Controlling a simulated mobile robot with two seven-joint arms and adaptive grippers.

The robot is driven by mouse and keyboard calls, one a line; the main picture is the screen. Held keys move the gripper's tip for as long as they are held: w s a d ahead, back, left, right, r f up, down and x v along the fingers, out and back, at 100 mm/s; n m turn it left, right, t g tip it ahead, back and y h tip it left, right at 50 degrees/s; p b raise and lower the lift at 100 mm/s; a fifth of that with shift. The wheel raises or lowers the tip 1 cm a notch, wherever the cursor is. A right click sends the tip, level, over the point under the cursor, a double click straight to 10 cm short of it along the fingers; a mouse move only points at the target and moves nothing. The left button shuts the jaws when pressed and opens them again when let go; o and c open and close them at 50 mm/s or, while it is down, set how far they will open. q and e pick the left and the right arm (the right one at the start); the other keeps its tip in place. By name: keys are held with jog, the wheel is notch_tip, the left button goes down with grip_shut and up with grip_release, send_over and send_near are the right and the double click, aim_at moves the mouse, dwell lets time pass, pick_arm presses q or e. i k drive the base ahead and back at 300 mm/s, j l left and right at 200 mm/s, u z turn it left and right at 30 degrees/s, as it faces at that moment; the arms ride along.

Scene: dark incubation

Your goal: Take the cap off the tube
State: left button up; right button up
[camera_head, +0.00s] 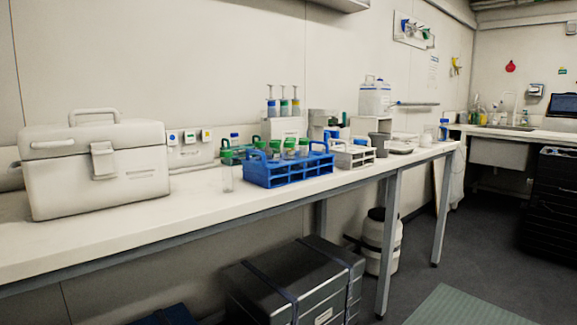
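Several tubes with green caps (275,146) stand upright in a blue rack (290,171) on the long white bench. A clear tube (228,179) stands upright on the bench just left of the blue rack. Green shapes lie behind its top, and I cannot tell whether it carries a cap. The lower parts of the racked tubes are partly hidden by the rack. Neither my left nor my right gripper is in view.
A white cooler box (95,170) stands on the bench (190,212) at the left. A white rack (352,156) and bottles are farther right. A dark metal case (285,285) sits under the bench. The bench's front strip is clear, and the grey floor is open at right.

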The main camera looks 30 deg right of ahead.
aim_at(226, 165)
jog(key=k+l+z, duration=0.1)
jog(key=z, duration=0.55)
jog(key=i+l+u, duration=0.75)
jog(key=i, duration=0.15)
jog(key=l+u, duration=0.5)
jog(key=l, duration=0.55)
jog(key=k+l+u, duration=0.2)
jog(key=l, duration=0.15)
jog(key=l+u, duration=0.15)
jog(key=l, duration=0.2)
jog(key=k+l+u, duration=0.2)
jog(key=l, duration=0.1)
